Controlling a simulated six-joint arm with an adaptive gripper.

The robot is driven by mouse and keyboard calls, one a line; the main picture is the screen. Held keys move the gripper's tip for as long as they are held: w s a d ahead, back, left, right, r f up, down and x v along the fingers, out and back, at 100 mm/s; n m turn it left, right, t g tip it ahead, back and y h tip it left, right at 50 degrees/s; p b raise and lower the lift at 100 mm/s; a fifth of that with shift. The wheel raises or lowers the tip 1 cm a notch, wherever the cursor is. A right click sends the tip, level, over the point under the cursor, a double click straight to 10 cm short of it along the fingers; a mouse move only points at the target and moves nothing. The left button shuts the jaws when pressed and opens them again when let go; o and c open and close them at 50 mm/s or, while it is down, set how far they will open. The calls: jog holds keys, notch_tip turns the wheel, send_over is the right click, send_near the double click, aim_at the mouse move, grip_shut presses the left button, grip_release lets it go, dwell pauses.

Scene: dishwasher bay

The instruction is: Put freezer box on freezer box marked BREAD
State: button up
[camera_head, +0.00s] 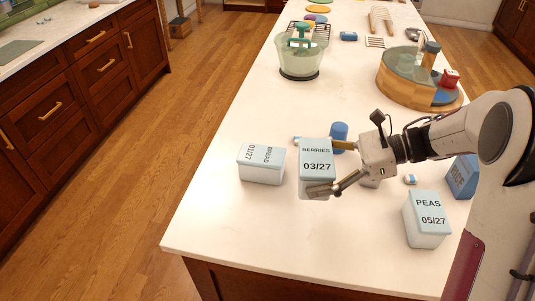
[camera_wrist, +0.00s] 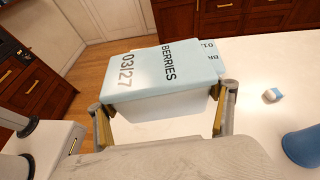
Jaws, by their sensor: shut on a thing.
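My gripper (camera_head: 331,168) is shut on the freezer box marked BERRIES 03/27 (camera_head: 315,160), a white box with a pale blue lid, with a finger on each side. In the wrist view, the BERRIES box (camera_wrist: 150,75) sits between the fingers (camera_wrist: 160,112), lid and label showing. The freezer box marked BREAD 01/27 (camera_head: 262,165) is on the white counter just left of the held box, its label turned sideways. Part of the BREAD lid (camera_wrist: 210,50) shows beyond the held box in the wrist view. I cannot tell how high the held box is.
A PEAS box (camera_head: 427,220) stands at the right front, with a blue object (camera_head: 463,176) behind it. A blue cylinder (camera_head: 338,130) stands behind the held box. A clear bowl (camera_head: 300,62) and a round wooden tray (camera_head: 398,91) are farther back. The counter's left front is clear.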

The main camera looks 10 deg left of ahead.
jog(key=w+a+r+t, duration=0.1)
jog(key=w+a+r, duration=0.3)
jog(key=a, duration=0.3)
jog(key=w+a+r+m, duration=0.1)
jog(key=w+a+r, duration=0.3)
jog(key=a, duration=0.3)
jog(key=shift+w+r+m+t, duration=0.25)
jog(key=shift+w+m+t, duration=0.05)
jog(key=shift+w+t, duration=0.1)
jog(key=shift+f, duration=0.15)
send_over(262, 154)
jog(key=shift+f, duration=3.05)
jog(key=shift+f, duration=1.85)
jog(key=shift+f, duration=0.1)
